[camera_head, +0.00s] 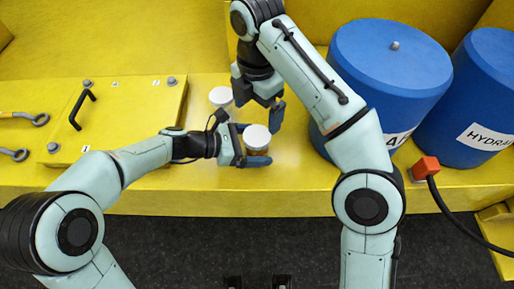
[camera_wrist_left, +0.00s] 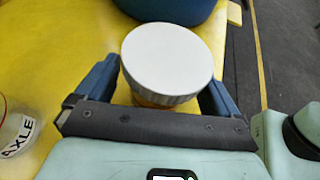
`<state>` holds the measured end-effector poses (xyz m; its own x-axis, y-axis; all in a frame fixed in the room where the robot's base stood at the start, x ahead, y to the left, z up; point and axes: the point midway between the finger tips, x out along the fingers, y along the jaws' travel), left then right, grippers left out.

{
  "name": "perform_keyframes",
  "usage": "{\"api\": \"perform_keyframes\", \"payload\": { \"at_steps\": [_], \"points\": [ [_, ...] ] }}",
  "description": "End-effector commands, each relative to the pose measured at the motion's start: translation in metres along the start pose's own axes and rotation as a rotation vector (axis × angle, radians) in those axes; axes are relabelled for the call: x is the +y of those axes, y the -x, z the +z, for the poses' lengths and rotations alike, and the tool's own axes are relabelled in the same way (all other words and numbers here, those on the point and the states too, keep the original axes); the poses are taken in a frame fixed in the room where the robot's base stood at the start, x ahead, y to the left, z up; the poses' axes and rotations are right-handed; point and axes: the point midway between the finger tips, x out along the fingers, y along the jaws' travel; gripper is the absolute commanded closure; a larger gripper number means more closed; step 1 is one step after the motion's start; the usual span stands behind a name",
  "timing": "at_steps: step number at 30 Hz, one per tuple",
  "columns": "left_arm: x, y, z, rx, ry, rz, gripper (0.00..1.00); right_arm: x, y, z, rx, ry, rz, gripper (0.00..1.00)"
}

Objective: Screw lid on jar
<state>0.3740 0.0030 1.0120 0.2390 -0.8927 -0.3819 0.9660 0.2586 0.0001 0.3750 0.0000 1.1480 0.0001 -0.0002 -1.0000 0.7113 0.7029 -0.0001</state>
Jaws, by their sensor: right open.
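An amber jar (camera_head: 257,152) stands at the front of the yellow bench with a white lid (camera_head: 257,136) on its top. In the left wrist view the lid (camera_wrist_left: 168,58) covers most of the jar (camera_wrist_left: 150,100); whether it is threaded tight I cannot tell. My left gripper (camera_head: 250,146) has its blue fingers on both sides of the jar, close against it, just below the lid. My right gripper (camera_head: 259,108) is open and empty, just behind and above the lid, its fingers pointing down.
A second white-lidded jar (camera_head: 221,98) stands behind, close to both grippers; its label reads AXLE in the left wrist view (camera_wrist_left: 20,135). Blue drums (camera_head: 390,75) stand right.

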Motion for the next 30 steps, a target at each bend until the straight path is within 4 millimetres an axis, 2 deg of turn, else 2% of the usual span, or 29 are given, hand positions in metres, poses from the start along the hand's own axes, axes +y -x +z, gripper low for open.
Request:
{"api": "perform_keyframes", "payload": {
  "at_steps": [8,13,24,30],
  "points": [
    [0.0,0.0,0.0,0.0,0.0,0.0,0.02,0.0,0.0,0.0,0.0,0.0,0.0,0.0],
    [0.001,0.013,0.001,-0.002,0.001,0.004,0.02,0.0,0.001,0.0,0.0,0.0,0.001,0.0],
    [0.001,0.093,0.001,-0.001,-0.001,0.006,0.02,0.001,0.007,0.001,-0.003,0.0,0.003,0.0],
    [0.001,0.124,0.0,-0.001,0.0,0.004,0.02,0.001,0.009,0.001,-0.003,0.0,0.004,0.0]
  ]
}}
